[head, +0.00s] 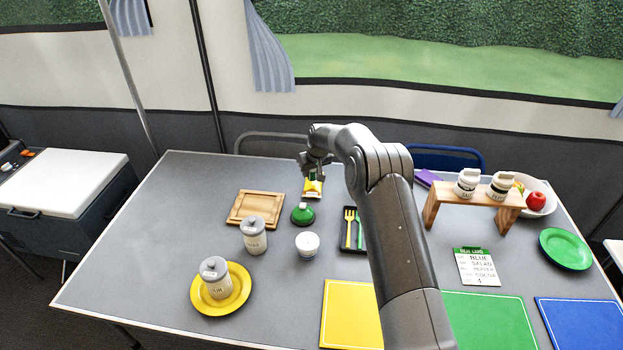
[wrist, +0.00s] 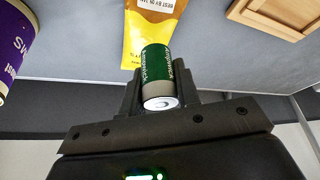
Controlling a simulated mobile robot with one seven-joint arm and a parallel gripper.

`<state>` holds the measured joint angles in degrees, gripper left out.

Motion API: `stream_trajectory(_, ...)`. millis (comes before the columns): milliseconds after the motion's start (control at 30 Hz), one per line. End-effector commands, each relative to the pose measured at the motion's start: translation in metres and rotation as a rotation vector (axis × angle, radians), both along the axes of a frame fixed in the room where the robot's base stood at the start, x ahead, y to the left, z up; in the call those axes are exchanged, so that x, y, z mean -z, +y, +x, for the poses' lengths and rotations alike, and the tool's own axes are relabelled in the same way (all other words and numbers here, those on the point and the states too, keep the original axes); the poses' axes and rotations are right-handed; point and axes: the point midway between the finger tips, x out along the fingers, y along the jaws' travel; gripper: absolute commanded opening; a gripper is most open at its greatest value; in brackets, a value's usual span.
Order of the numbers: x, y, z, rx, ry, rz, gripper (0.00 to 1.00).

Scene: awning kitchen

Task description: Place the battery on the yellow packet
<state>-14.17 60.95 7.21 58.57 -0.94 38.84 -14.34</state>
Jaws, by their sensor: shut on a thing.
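The battery (wrist: 156,72), green and grey with a pale end cap, is between the two fingers of my gripper (wrist: 157,88) in the wrist view. My gripper is shut on it. The yellow packet (wrist: 148,33), with a white printed label, lies just beyond the battery, which overlaps its near end in the picture. I cannot tell whether they touch. In the head view my gripper (head: 316,166) is near the far edge of the table, over the packet (head: 313,188). The battery is hard to make out there.
A wooden board (head: 255,208), green-topped object (head: 302,214), white cup (head: 307,244) and black tray (head: 353,236) with cutlery are nearby. A purple can (wrist: 14,45) shows at left in the wrist view. A wooden stand (head: 475,199) with jars is at right.

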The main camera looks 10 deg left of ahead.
Motion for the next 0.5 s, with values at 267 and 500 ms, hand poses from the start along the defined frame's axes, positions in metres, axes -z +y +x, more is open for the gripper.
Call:
stream_trajectory(267, 0.033, 0.0, 0.0, -0.001, 0.001, -0.001, 0.04)
stream_trajectory(500, 0.034, 0.0, 0.0, -0.001, -0.001, 0.0, 0.04)
